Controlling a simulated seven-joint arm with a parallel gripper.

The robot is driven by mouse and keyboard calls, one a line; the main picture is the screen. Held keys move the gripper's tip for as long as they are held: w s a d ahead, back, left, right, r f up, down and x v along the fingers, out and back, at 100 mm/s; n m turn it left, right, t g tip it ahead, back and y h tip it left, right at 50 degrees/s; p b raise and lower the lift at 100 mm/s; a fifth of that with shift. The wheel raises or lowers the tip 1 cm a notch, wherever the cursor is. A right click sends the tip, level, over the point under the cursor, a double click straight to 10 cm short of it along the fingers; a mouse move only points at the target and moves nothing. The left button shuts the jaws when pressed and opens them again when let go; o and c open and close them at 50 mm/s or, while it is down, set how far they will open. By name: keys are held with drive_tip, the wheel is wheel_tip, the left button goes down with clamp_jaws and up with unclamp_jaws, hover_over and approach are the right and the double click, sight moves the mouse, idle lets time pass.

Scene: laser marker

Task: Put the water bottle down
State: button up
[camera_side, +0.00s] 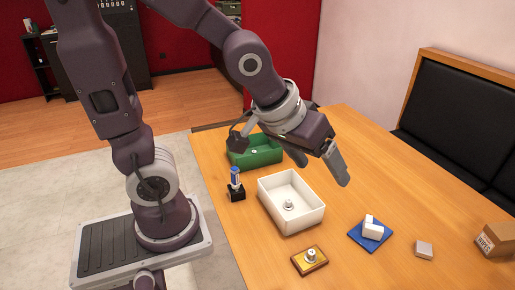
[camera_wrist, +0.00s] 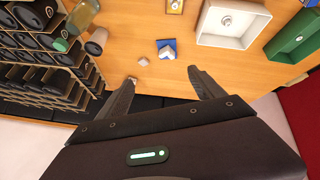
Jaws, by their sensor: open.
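My gripper (camera_side: 322,172) is above the wooden table, right of the white tray, with its fingers apart. In the wrist view my gripper (camera_wrist: 161,76) shows two spread fingers with nothing between them. I cannot make out a certain water bottle in the side view. A see-through, yellowish bottle-like thing (camera_wrist: 82,14) is at the top left of the wrist view, well away from the fingers. I cannot tell if it is the water bottle.
On the table (camera_side: 350,130) are a white tray (camera_side: 308,217), a green tray (camera_side: 268,154), a blue-and-white item (camera_side: 236,176) on a black stand, a gold-coloured block (camera_side: 307,262), a blue pad (camera_side: 360,238) with a white block, a grey block (camera_side: 424,249) and a brown box (camera_side: 496,236).

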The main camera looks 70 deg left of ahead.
drive_tip(key=s+a+r+m, duration=0.2)
drive_tip(key=s, duration=0.4)
drive_tip(key=s+a+r+m+g, duration=0.1)
drive_tip(key=s+r, duration=0.1)
drive_tip(key=s, duration=0.5)
drive_tip(key=shift+a+r+m, duration=0.2)
drive_tip(key=shift+a+m, duration=0.15)
drive_tip(key=shift+m, duration=0.05)
